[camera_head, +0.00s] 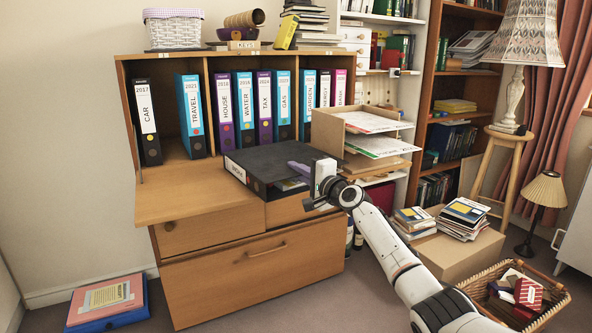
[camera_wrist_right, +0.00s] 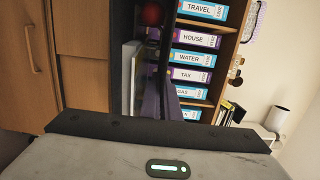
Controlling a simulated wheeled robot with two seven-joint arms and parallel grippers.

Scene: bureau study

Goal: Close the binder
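A black binder (camera_head: 268,160) lies on the wooden bureau's fold-down desk surface, its white-labelled spine facing front left. Its upper cover looks nearly flat, with pale sheets showing beneath at the right front. The wrist view shows its dark cover (camera_wrist_right: 96,70), pale pages (camera_wrist_right: 131,75) and a red dot. My right gripper (camera_head: 299,167) is at the binder's right edge, its purple fingers (camera_wrist_right: 163,95) close together with no object clearly between them. Contact with the cover cannot be told. The gripper partly hides the binder's right corner. My left gripper is not in view.
Labelled upright binders (camera_head: 245,110) fill the bureau's back compartments. A paper tray stack (camera_head: 345,130) stands just right of the binder. The desk surface (camera_head: 185,190) left of the binder is clear. A box with books (camera_head: 465,255) and a basket (camera_head: 560,300) stand right.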

